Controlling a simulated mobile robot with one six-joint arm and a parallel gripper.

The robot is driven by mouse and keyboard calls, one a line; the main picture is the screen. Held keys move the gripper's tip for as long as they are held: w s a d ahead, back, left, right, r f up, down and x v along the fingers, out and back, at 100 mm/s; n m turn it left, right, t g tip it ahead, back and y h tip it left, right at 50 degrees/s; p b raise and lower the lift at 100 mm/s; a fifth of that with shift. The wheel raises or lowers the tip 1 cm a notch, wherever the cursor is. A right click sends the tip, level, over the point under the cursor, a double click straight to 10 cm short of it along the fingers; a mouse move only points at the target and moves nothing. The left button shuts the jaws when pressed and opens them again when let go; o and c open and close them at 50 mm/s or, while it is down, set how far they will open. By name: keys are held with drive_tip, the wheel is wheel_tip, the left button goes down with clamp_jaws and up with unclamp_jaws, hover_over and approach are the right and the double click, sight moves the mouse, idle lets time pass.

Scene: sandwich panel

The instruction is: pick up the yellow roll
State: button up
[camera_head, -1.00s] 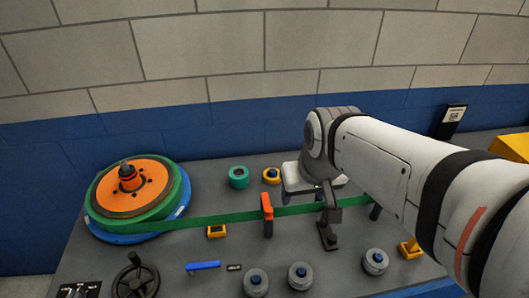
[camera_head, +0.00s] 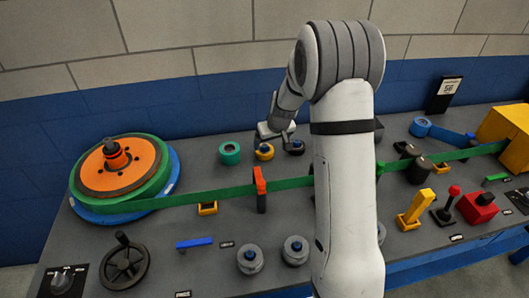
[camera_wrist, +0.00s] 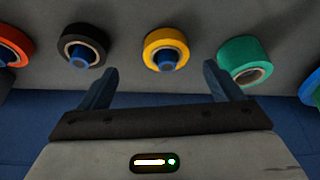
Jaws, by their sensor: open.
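The yellow roll (camera_head: 264,152) sits on a blue peg at the back of the grey panel, between the green roll and a dark roll. In the wrist view the yellow roll (camera_wrist: 166,49) shows at the upper middle, ahead of and between my two blue fingers. My gripper (camera_wrist: 160,85) is open and empty, apart from the roll. In the head view my gripper is near the yellow roll, its fingers hard to make out.
A green roll (camera_head: 230,153) and a black roll (camera_wrist: 83,47) flank the yellow one. An orange roll (camera_wrist: 14,46) is farther left in the wrist view. A green belt (camera_head: 220,195) runs across the panel from a large orange-topped reel (camera_head: 120,170). The blue wall stands close behind.

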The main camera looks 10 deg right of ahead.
sight(266, 147)
drive_tip(key=shift+x, duration=0.95)
drive_tip(key=w+f+p, duration=0.1)
drive_tip(key=f, duration=0.1)
drive_tip(key=w+a+f+p, duration=0.1)
drive_tip(key=f, duration=0.1)
drive_tip(key=shift+w+a, duration=0.15)
drive_tip(key=shift+w, duration=0.05)
drive_tip(key=shift+w+f, duration=0.15)
drive_tip(key=shift+f, duration=0.2)
drive_tip(key=shift+c, duration=0.5)
drive_tip(key=c, duration=1)
wheel_tip(266, 147, up, 10)
drive_tip(key=shift+r+b, duration=0.1)
drive_tip(key=shift+b, duration=0.6)
